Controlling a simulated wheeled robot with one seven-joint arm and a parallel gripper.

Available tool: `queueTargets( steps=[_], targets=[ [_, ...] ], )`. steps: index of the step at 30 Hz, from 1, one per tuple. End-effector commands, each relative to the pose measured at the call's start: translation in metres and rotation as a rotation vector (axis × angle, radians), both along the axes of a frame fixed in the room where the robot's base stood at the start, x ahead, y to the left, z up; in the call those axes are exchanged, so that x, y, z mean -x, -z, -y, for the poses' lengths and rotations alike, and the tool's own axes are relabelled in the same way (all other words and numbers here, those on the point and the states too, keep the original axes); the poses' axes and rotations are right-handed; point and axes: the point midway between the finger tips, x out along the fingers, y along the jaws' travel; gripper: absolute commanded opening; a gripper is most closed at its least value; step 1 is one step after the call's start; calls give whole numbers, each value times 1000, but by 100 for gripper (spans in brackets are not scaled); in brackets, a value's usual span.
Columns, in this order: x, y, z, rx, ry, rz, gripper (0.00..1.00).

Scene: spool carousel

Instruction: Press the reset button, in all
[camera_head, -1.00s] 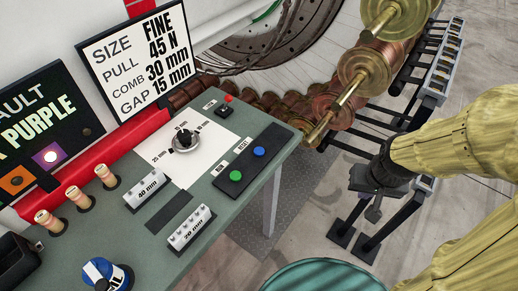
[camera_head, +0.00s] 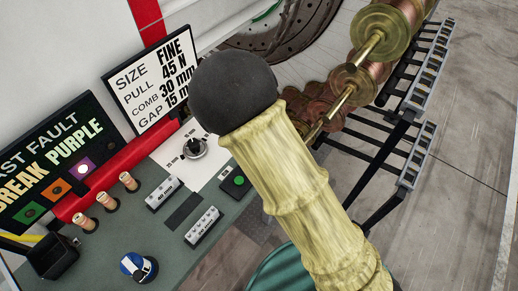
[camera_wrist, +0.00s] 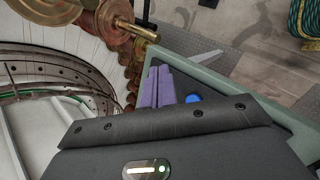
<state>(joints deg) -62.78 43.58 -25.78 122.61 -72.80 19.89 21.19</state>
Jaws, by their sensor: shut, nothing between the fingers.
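The reset button is the blue one, labelled RESET in the earlier head view. In the wrist view the blue button (camera_wrist: 193,98) shows just right of my gripper (camera_wrist: 159,74), partly cut off by my dark wrist housing. The two purple fingers are together with nothing between them. I cannot tell their height above the panel. In the head view my yellow-sleeved arm and its black round end hide the blue button and the gripper. The green button (camera_head: 239,180) beside it stays visible at the arm's left edge.
The green-grey bench (camera_head: 205,262) holds a dial (camera_head: 193,148), comb blocks (camera_head: 203,225), several small thread spools (camera_head: 128,181) and a blue-white knob (camera_head: 138,267). Signs (camera_head: 152,80) stand behind. Copper spools (camera_head: 378,30) on the carousel lie close by, right of the bench.

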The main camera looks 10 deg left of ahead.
Motion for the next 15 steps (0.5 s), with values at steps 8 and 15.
queueTargets(
  steps=[8,15],
  targets=[
    [5,-13,-78,168,-356,72,0],
    [5,-11,-83,175,-378,77,0]
  ],
)
